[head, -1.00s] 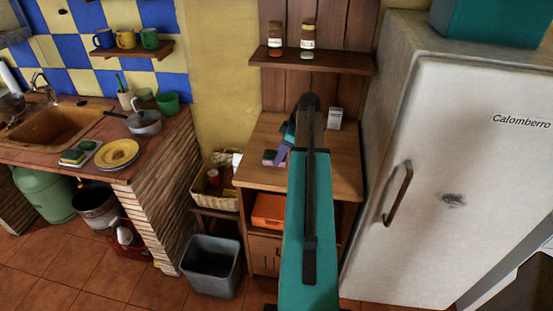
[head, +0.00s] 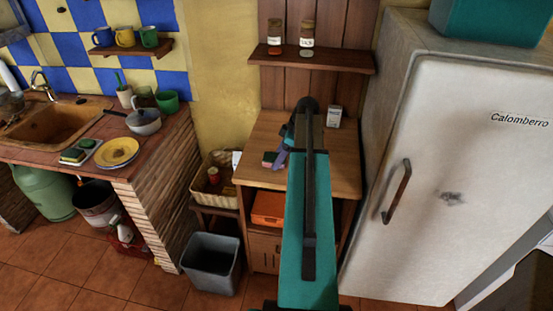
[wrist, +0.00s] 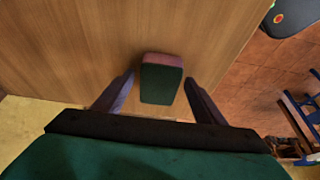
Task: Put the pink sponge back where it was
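The pink sponge (wrist: 162,85), a block with a pink layer and a dark green layer, lies on the wooden cabinet top (wrist: 75,45). In the wrist view my gripper (wrist: 160,77) has one finger on each side of the sponge, with a narrow gap on both sides. It is open, and its height above the wood is hard to judge. In the head view the sponge (head: 268,159) shows small at the left part of the cabinet top, beside a purple finger of my gripper (head: 281,157). My arm hides part of that area.
A wicker basket (head: 214,184) is to the left and a fridge (head: 450,180) to the right. The tiled counter (head: 150,170) holds a dish with sponges (head: 80,150).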

